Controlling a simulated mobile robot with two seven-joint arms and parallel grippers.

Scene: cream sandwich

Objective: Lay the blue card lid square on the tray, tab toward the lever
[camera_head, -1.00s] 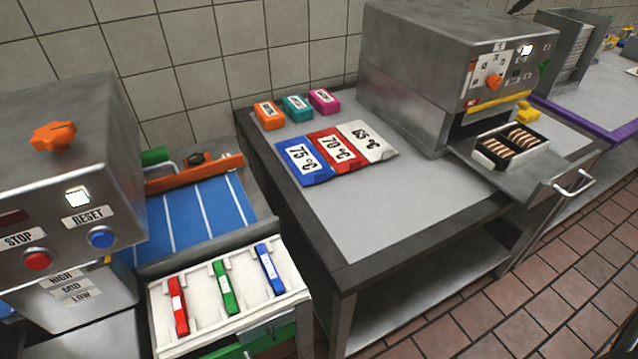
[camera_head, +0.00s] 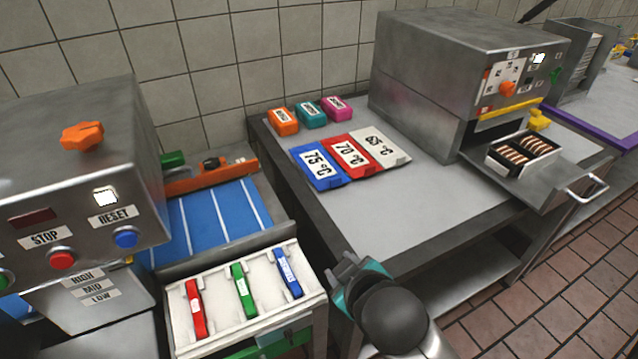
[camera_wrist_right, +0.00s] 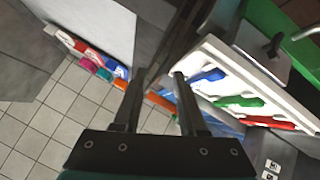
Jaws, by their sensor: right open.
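The blue card lid (camera_head: 318,167), marked 75 °C, lies flat at the left end of a row of cards on the grey table. It also shows in the right wrist view (camera_wrist_right: 119,71). The black tray (camera_head: 490,161) holds several cream sandwiches and sits on the pulled-out metal drawer at the right. A yellow part (camera_head: 540,119), possibly the lever, is beside the machine opening. My right gripper (camera_head: 346,268) is over the table's near left edge, apart from the card. Its fingers are open and empty in the right wrist view (camera_wrist_right: 154,98). My left gripper is not visible.
A red card (camera_head: 352,158) and a white card (camera_head: 383,149) adjoin the blue one. Orange, teal and magenta blocks (camera_head: 311,117) stand behind. A white rack (camera_head: 262,310) with red, green and blue clips is left of my right gripper. The table's front is clear.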

